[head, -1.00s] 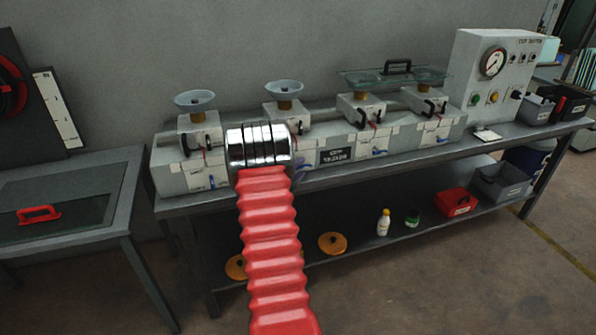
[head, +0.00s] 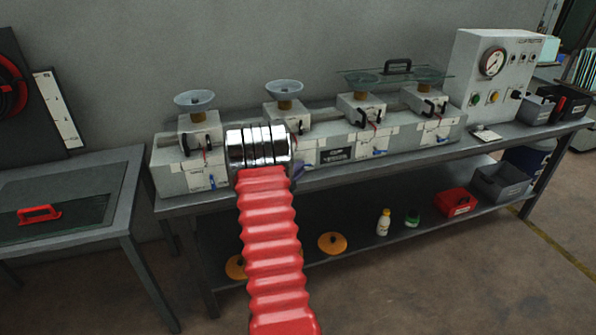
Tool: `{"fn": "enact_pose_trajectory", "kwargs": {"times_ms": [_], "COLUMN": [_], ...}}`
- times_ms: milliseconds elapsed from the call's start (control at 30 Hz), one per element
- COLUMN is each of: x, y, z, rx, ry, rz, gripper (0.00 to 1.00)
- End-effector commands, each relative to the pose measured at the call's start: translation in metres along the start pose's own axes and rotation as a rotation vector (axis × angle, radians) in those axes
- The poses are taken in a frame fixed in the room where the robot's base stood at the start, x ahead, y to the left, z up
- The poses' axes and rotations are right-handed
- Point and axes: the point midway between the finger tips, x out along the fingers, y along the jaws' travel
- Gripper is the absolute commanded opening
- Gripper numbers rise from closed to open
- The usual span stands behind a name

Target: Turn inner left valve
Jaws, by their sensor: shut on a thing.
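My gripper (head: 258,147) is at the inner left unit (head: 284,108) of the grey test bench, seen from behind as a chrome wrist on my red bellows arm. The wrist hides its fingertips and most of what they hold. A small bluish-purple piece, apparently the inner left valve (head: 297,172), shows at the wrist's lower right edge; its angle cannot be made out. The gripper is shut on it. The outer left valve (head: 212,182) has a blue handle, as do the inner right valve (head: 379,153) and the outer right valve (head: 441,138).
Funnels top the two left units; a glass plate with a black handle (head: 398,66) lies over the two right ones. A gauge panel (head: 492,75) stands at the right end. A lower table (head: 70,190) is at left. The shelf below holds orange discs, bottles and bins.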

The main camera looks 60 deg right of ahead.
Motion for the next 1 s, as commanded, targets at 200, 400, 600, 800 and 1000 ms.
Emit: {"fn": "enact_pose_trajectory", "kwargs": {"times_ms": [200,400,600,800,1000], "x": [0.001,0.002,0.003,0.005,0.007], "y": [0.006,0.009,0.013,0.015,0.018], "z": [0.0,0.0,0.0,-0.002,-0.003], "rx": [-0.059,-0.153,-0.278,-0.41,-0.542], "ry": [0.015,0.042,0.077,0.114,0.152], "rz": [-0.05,-0.144,-0.267,-0.398,-0.53], "gripper": [0.0,0.0,0.0,0.0,0.0]}}
